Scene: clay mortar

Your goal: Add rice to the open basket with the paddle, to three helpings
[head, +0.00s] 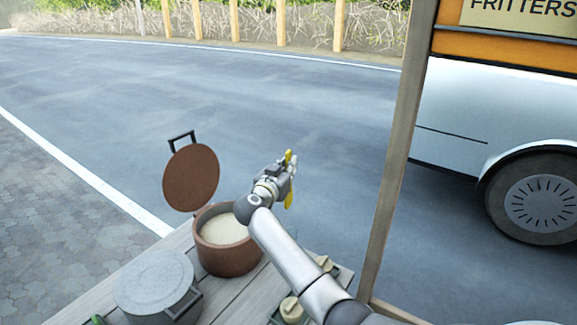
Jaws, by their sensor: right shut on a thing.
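My right gripper (284,174) is shut on the yellow paddle (289,201), which shows above and below the fingers. It is raised above and to the right of the brown pot. Whether rice is on the paddle is too small to tell. Pale rice (222,230) fills the open brown pot (228,262). Small round pale baskets sit at the lower right, one (291,309) left of my right arm and one (324,262) behind it. My arm hides part of that area, and I cannot tell which basket is open. My left gripper is out of view.
The pot's brown lid (190,178) stands raised behind it. A grey lidded pot (154,281) stands at the front left of the wooden table (227,302). A wooden post (397,150) rises at the right. Road and a parked white vehicle (470,110) lie beyond.

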